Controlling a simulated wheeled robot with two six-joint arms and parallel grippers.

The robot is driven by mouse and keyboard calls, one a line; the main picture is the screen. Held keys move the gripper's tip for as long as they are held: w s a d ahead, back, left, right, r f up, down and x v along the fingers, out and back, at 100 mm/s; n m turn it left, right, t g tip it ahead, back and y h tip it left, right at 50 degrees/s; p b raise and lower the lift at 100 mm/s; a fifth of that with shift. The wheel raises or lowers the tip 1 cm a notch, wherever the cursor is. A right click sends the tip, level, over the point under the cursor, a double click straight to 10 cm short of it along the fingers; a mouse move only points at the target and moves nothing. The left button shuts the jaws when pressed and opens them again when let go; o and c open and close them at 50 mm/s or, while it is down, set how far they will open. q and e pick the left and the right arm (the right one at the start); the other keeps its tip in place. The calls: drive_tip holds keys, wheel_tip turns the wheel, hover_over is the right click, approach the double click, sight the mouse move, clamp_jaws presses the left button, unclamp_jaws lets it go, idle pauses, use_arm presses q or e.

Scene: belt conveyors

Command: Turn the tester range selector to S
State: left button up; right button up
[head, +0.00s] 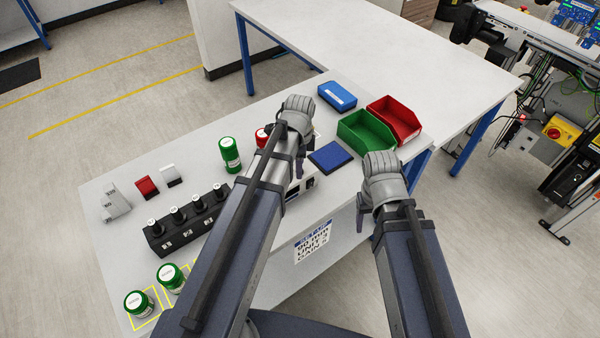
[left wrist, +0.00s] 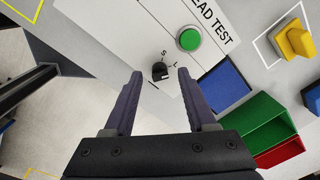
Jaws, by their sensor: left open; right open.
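The tester (head: 308,184) stands near the bench's front edge, mostly hidden behind my left arm in the head view. In the left wrist view its pale panel carries the words "LEAD TEST", a round green button (left wrist: 190,39) and a small black range selector knob (left wrist: 160,71). The letters S and L are printed beside the knob; which one it points at I cannot tell. My left gripper (left wrist: 155,73) is open, with the knob between its fingertips and a gap showing on both sides. It points down in the head view. My right gripper (head: 362,215) is open and empty beyond the bench's front edge.
A blue pad (head: 330,156), green bin (head: 367,133), red bin (head: 395,118) and blue box (head: 337,96) lie right of the tester. A black block with several white-topped posts (head: 186,222) and green cans (head: 229,155) stand to the left.

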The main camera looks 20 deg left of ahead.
use_arm(q)
drive_tip(key=shift+f, duration=0.55)
drive_tip(key=shift+c, duration=0.3)
clamp_jaws()
